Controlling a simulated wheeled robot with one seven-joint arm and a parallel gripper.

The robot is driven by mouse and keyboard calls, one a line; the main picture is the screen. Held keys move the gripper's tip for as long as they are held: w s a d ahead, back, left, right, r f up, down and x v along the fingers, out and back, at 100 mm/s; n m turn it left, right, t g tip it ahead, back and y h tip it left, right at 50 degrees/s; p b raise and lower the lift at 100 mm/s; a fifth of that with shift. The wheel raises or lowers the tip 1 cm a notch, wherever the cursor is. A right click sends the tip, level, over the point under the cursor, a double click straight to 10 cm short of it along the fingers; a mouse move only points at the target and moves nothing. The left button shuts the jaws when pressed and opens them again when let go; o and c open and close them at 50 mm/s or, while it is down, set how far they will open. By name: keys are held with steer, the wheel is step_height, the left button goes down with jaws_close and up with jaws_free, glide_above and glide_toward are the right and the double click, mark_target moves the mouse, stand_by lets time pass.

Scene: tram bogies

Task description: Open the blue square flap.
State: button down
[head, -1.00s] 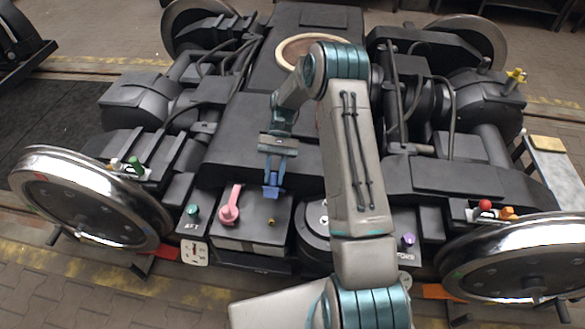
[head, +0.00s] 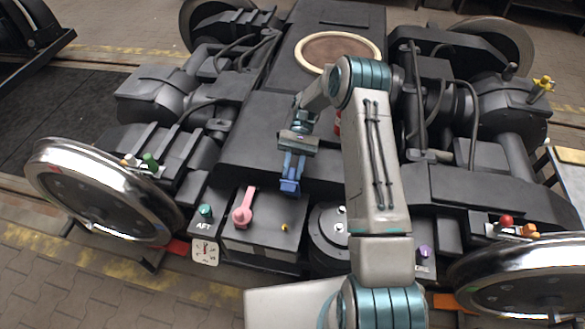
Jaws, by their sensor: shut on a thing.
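The blue square flap (head: 289,188) is a small blue piece at the back edge of the dark box top, right of the pink lever. My gripper (head: 291,178) reaches down to it from above with its fingers around its upper part. The gripper is shut on the flap. The fingers hide part of the flap, and its hinge and exact tilt are too small to tell.
A pink lever (head: 242,208) stands left of the flap, and a small brass knob (head: 284,227) sits in front. A green knob (head: 205,210) is farther left. A round black housing (head: 328,222) is right of the box. Large wheels (head: 100,192) flank the bogie.

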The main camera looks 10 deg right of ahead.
steer(key=c, duration=1.2)
jaws_free()
steer(key=shift+a+f, duration=0.1)
steer(key=shift+a, duration=0.1)
steer(key=shift+d, duration=0.15)
steer(key=v, duration=0.3)
steer(key=p+v, duration=0.1)
steer(key=v, duration=0.1)
steer(key=shift+w+r, duration=0.1)
steer(key=shift+r, duration=0.3)
steer(key=shift+w+d+r+p, duration=0.2)
steer(key=shift+w+p, duration=0.4)
steer(key=shift+p, duration=0.65)
steer(key=shift+w+d+f+p, duration=0.1)
steer(key=shift+w+d+p, duration=0.1)
steer(key=shift+w+p, duration=0.15)
steer(key=shift+f, duration=0.1)
